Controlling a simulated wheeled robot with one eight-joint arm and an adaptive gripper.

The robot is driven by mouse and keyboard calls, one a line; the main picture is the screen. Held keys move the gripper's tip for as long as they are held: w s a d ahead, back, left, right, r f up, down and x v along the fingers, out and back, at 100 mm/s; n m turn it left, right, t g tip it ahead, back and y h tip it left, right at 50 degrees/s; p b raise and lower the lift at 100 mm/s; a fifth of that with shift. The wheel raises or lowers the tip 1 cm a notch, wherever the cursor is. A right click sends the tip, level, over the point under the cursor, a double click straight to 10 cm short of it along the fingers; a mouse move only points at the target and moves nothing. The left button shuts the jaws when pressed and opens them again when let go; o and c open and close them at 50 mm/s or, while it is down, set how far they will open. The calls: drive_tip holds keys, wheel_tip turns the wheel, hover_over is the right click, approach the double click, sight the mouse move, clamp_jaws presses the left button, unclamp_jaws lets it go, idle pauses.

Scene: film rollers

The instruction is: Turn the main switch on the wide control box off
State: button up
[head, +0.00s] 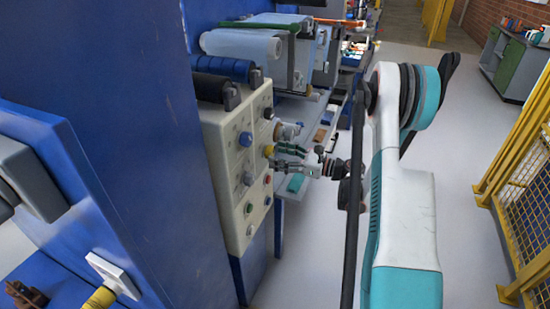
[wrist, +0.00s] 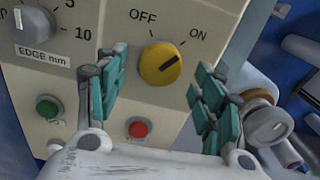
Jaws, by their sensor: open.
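The wide control box (head: 225,155) is a cream panel at the centre left of the head view. Its main switch, a round yellow knob (wrist: 160,64), shows in the wrist view below the OFF and ON labels. The black mark on the knob points up and right, towards ON. In the head view the yellow knob (head: 268,151) is on the panel's right part. My gripper (head: 281,156) is in front of the panel near the knob. In the wrist view its teal fingers (wrist: 160,100) are open, one on each side of the knob, and hold nothing.
A grey dial marked EDGE mm (wrist: 33,25), a green button (wrist: 48,108) and a red button (wrist: 138,128) are near the knob. A round metal fitting (wrist: 265,122) is beside the right finger. A yellow mesh fence (head: 520,190) stands at the right, with clear floor before it.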

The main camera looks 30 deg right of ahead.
drive_tip(key=shift+x, duration=1.05)
drive_tip(key=c, duration=1)
drive_tip(key=shift+c, duration=0.2)
drive_tip(key=shift+n, duration=0.4)
drive_tip(key=n, duration=1.3)
drive_tip(key=shift+n, duration=0.3)
